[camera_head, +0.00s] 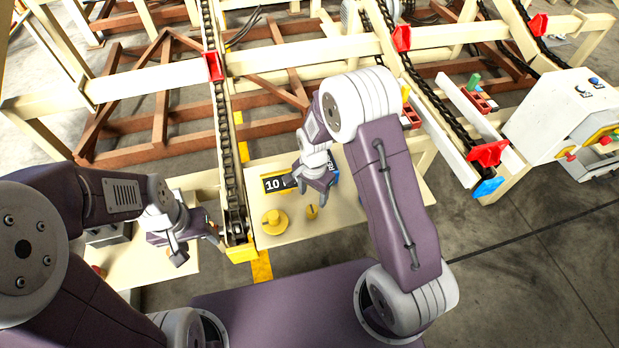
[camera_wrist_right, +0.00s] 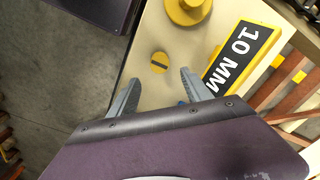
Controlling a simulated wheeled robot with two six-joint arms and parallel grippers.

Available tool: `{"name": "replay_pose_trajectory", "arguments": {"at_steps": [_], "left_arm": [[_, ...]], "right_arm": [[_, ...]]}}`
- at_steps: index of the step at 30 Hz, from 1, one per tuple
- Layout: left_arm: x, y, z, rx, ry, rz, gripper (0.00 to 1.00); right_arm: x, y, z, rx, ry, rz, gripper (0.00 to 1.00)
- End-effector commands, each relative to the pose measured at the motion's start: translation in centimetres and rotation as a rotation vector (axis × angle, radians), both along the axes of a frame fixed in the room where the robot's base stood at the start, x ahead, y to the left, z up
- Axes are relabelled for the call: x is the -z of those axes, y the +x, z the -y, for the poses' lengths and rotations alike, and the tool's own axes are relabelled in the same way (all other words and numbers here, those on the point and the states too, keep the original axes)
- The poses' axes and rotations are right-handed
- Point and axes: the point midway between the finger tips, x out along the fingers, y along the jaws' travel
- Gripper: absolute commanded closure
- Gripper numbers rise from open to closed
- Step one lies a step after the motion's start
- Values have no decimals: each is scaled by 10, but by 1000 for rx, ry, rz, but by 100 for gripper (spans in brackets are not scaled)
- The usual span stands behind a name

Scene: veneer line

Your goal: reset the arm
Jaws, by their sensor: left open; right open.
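My right arm reaches over the cream panel (camera_head: 352,215) in the head view. Its gripper (camera_head: 318,194) is above the panel, beside the 10 MM label (camera_head: 272,184). In the right wrist view my right gripper (camera_wrist_right: 158,84) is open, with nothing between its fingers. The black and yellow 10 MM label (camera_wrist_right: 240,57) is to the right of the fingers. My left gripper (camera_head: 196,247) is at the left, over a pale surface beside the chain rail. It is open, and I cannot make out anything held in it.
On the panel are a yellow knob (camera_head: 273,222) and a small slotted yellow dial (camera_head: 311,212). Chain rails with red blocks (camera_head: 402,38) run behind. A white control box (camera_head: 563,115) stands at the right. Grey floor (camera_head: 530,270) at the lower right is clear.

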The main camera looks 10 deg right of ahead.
Motion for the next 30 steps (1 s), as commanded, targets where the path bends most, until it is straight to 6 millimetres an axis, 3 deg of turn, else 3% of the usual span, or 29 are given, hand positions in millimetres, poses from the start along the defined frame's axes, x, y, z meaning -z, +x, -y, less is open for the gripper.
{"name": "replay_pose_trajectory", "arguments": {"at_steps": [5, 8, 10, 13, 15, 19, 21, 24, 26, 30], "left_arm": [[0, 0, 0, 0, 0, 0, 43], [-7, 0, 0, 0, 0, 0, 43], [-15, 0, 0, 0, 0, 0, 43], [-33, 0, 0, 0, 0, 0, 43], [-43, 0, 0, 0, 0, 0, 43], [-57, 0, 0, 0, 0, 0, 43], [-59, 0, 0, 0, 0, 0, 43], [-56, 0, 0, 0, 0, 0, 43], [-56, 0, 0, 0, 0, 0, 43], [-56, 0, 0, 0, 0, 0, 43]], "right_arm": [[0, 0, 0, 0, 0, 0, 43], [-12, 5, 3, 10, 3, 17, 43], [-40, 18, 7, 26, 11, 69, 43], [-107, 18, 22, 66, 23, 150, 43], [-144, 0, 34, 34, 21, 182, 43], [-186, -51, 50, -181, -3, 204, 43], [-190, -83, 54, -355, -19, 188, 43], [-177, -116, 55, -579, -25, 136, 43], [-172, -127, 55, -685, -21, 108, 43], [-171, -128, 55, -834, -27, 103, 43]]}}
